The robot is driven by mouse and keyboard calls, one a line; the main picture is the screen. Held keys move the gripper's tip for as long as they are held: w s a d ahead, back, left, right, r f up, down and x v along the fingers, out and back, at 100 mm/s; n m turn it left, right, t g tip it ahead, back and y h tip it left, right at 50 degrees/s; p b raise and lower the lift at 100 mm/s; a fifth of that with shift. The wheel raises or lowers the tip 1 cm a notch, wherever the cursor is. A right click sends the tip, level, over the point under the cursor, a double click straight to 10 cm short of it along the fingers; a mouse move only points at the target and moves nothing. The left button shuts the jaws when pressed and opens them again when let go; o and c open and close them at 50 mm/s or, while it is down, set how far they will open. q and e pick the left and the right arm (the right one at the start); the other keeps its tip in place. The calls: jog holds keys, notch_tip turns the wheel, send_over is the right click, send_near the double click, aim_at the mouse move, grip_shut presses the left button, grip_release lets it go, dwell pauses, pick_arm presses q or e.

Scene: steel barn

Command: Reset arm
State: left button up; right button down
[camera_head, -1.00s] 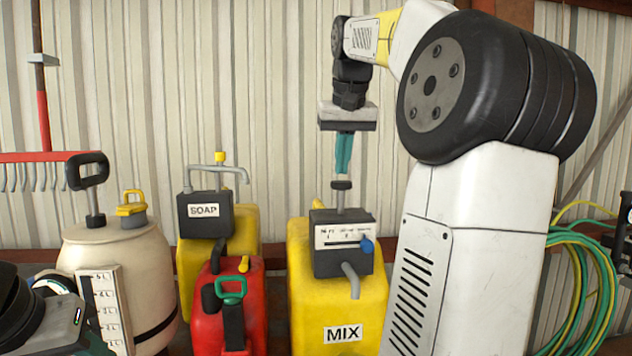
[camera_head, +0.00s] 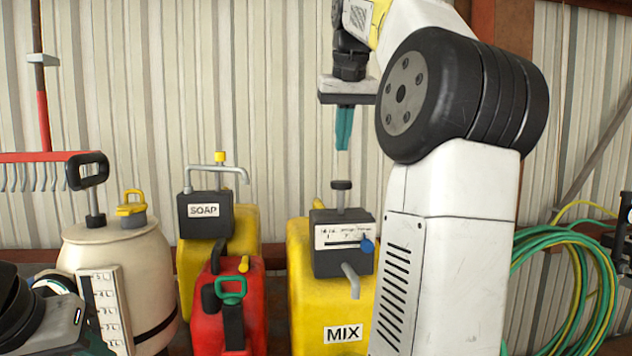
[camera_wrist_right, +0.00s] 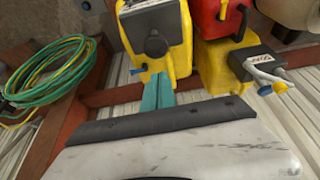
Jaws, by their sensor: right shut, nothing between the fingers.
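My right gripper (camera_head: 344,128) points down above the yellow MIX container (camera_head: 305,262) in the head view. Its teal fingers are shut with nothing between them, and they are apart from the black plunger knob (camera_head: 341,185) below. In the right wrist view the shut fingers (camera_wrist_right: 158,92) point toward the yellow container (camera_wrist_right: 178,42). My right arm stands at the right of the head view and covers part of the MIX container. At the lower left edge of the head view, a piece of my left arm shows; the jaws of my left gripper cannot be made out.
A yellow SOAP container (camera_head: 247,222), a red can (camera_head: 205,325) and a cream sprayer tank (camera_head: 120,255) stand left of the MIX container. A red rake (camera_head: 50,157) hangs on the corrugated wall (camera_head: 280,90). Green and yellow hoses (camera_head: 575,240) hang at the right.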

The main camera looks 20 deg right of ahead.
jog(key=s+a+f+n+y, duration=0.1)
jog(key=s+a+f, duration=0.4)
jog(key=f, duration=0.4)
jog(key=s+a+f+n+t+y, duration=0.1)
jog(key=s+a+f, duration=0.5)
jog(key=f, duration=0.3)
jog(key=s+a+f+n+y, duration=0.1)
jog(key=s+a+f, duration=0.4)
jog(key=f, duration=0.4)
jog(key=shift+s+a+f+t, duration=0.2)
jog(key=shift+s+a+t, duration=0.2)
jog(key=shift+s, duration=0.3)
jog(key=shift+d, duration=0.15)
